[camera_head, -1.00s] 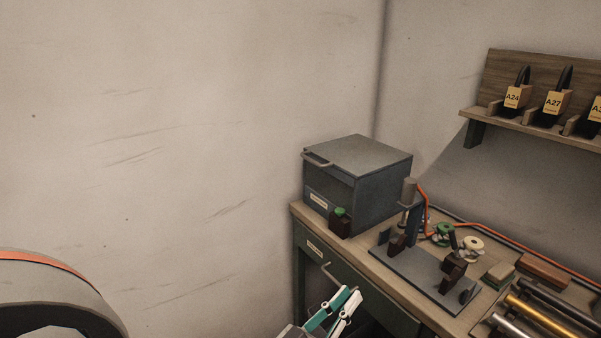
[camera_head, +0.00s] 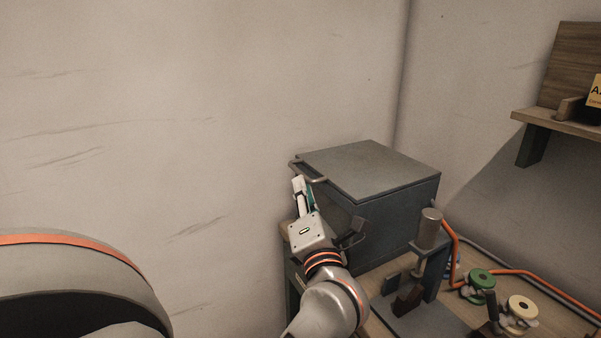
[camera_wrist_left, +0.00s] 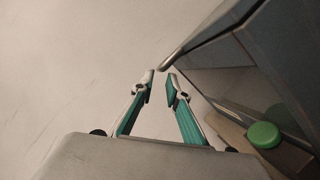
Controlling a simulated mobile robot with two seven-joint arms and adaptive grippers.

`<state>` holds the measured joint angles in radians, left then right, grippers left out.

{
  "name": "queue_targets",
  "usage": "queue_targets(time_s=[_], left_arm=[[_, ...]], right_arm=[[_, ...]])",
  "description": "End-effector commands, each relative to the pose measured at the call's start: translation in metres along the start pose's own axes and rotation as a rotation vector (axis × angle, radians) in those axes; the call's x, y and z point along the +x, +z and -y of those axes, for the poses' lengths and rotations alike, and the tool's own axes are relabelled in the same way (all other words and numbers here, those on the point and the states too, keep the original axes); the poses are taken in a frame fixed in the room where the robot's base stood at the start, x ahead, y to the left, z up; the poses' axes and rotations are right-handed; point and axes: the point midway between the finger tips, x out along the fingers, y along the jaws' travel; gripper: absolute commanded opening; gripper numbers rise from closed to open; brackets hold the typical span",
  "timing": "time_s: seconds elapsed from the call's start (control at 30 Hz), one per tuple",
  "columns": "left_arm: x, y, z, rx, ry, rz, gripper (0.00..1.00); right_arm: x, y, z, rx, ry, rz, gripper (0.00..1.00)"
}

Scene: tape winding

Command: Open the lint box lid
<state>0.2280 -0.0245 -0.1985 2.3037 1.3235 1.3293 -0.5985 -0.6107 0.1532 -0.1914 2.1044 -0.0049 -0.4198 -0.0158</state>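The lint box (camera_head: 385,215) is a dark grey metal box on the workbench, and its flat lid (camera_head: 365,168) is closed. A bar handle (camera_head: 309,171) sticks out from the lid's front edge. My left gripper (camera_head: 300,182) is just below the handle, in front of the box. In the left wrist view the fingers (camera_wrist_left: 160,82) are apart with nothing between them. The handle (camera_wrist_left: 187,40) ends just beyond the gap between the fingertips; I cannot tell if they touch. My arm hides part of the box front. My right gripper is not in view.
A clamp fixture (camera_head: 429,235), a green spool (camera_head: 482,283), a cream spool (camera_head: 522,309) and an orange cable (camera_head: 520,275) are to the right. The wall stands close behind; space above the lid is clear.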

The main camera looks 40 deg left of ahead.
Motion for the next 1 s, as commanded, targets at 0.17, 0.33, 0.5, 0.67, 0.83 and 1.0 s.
queue_targets(time_s=[0.17, 0.33, 0.5, 0.67, 0.83, 1.0], left_arm=[[0.028, 0.000, -0.002, 0.001, 0.006, 0.001, 0.15], [0.052, 0.000, -0.001, 0.001, 0.004, 0.001, 0.15], [0.065, 0.000, 0.000, 0.002, 0.003, 0.001, 0.15], [0.068, 0.000, -0.001, 0.001, 0.002, 0.000, 0.15], [0.068, 0.000, -0.001, 0.002, 0.002, 0.000, 0.10], [0.068, 0.000, -0.001, 0.002, 0.002, 0.000, 0.00]], right_arm=[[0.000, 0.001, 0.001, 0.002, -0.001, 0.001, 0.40], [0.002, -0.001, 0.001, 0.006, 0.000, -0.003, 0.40], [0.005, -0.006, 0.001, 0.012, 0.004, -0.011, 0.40], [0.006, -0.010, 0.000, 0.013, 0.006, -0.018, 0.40], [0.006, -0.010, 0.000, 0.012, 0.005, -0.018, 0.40], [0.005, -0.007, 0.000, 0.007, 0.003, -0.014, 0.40]])
